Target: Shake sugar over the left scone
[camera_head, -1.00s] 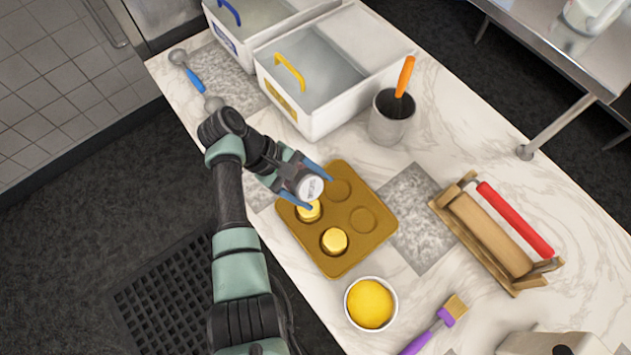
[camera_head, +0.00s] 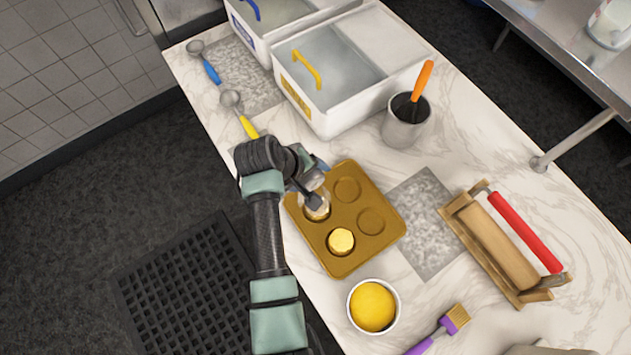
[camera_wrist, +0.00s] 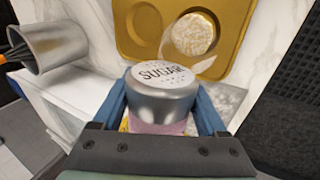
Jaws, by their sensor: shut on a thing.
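My gripper (camera_wrist: 166,110) is shut on a silver shaker (camera_wrist: 160,100) with a pink lower part and a white lid marked SUGAR. The shaker is tipped toward the brown baking tray (camera_wrist: 238,12). In the head view my gripper (camera_head: 314,185) is mostly hidden by my arm, over the tray's left side. The left scone (camera_head: 317,209) sits in a tray cup just below the shaker. In the wrist view this scone (camera_wrist: 193,33) looks whitish and speckled, with a faint pale streak between it and the lid. The other scone (camera_head: 341,242) is plain yellow. The other two cups are empty.
A bowl with yellow contents (camera_head: 373,306) and a purple brush (camera_head: 440,330) lie in front of the tray. A rolling-pin stand (camera_head: 490,245) is at right. A utensil cup (camera_head: 407,120), white bins (camera_head: 345,110) and two spoons (camera_head: 240,110) stand behind.

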